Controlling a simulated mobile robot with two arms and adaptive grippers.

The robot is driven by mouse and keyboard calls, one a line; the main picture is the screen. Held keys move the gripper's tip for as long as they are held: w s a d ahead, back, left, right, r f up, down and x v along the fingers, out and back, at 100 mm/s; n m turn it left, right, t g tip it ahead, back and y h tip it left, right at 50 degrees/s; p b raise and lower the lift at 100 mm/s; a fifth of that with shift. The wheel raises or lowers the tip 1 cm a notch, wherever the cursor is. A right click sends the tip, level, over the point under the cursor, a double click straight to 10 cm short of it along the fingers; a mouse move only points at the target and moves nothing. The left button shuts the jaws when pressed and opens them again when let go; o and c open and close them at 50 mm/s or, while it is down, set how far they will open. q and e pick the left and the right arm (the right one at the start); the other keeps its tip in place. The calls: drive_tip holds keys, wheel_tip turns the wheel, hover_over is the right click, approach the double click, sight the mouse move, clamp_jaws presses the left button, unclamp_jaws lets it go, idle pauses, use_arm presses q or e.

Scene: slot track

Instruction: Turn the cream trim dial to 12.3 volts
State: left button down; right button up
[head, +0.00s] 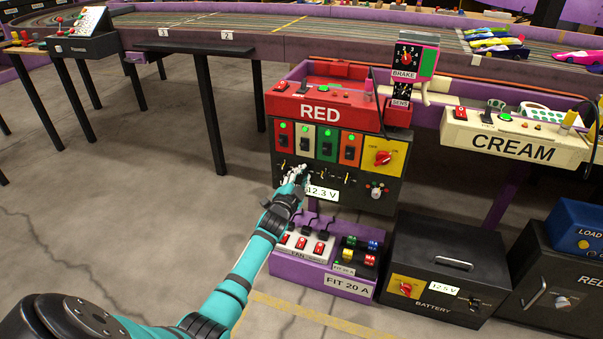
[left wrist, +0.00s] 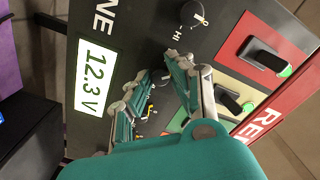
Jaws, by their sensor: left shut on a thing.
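The black control panel (head: 385,192) under the RED sign has a row of small black trim dials below coloured switches. My left gripper (head: 297,177) reaches it from the lower left and is shut on the dial below the cream switch (head: 305,138). Its fingers hide most of that cream trim dial, so its pointer cannot be read. In the left wrist view the fingers (left wrist: 160,80) close around it. The white display (left wrist: 95,77) reads 12.3 V, and the same display shows in the head view (head: 322,193). My right gripper is not in view.
A neighbouring dial (left wrist: 192,13) marked HI sits close beside the fingers. A yellow plate with a red knob (head: 383,157) is to the right. Below are a purple fuse tray (head: 348,286) and a black battery box (head: 448,262). The floor at left is open.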

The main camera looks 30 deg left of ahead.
use_arm(q)
drive_tip(key=shift+n, duration=0.5)
drive_tip(key=c, duration=1.2)
unclamp_jaws()
drive_tip(key=v, duration=1.2)
drive_tip(key=shift+s+a+f, duration=0.1)
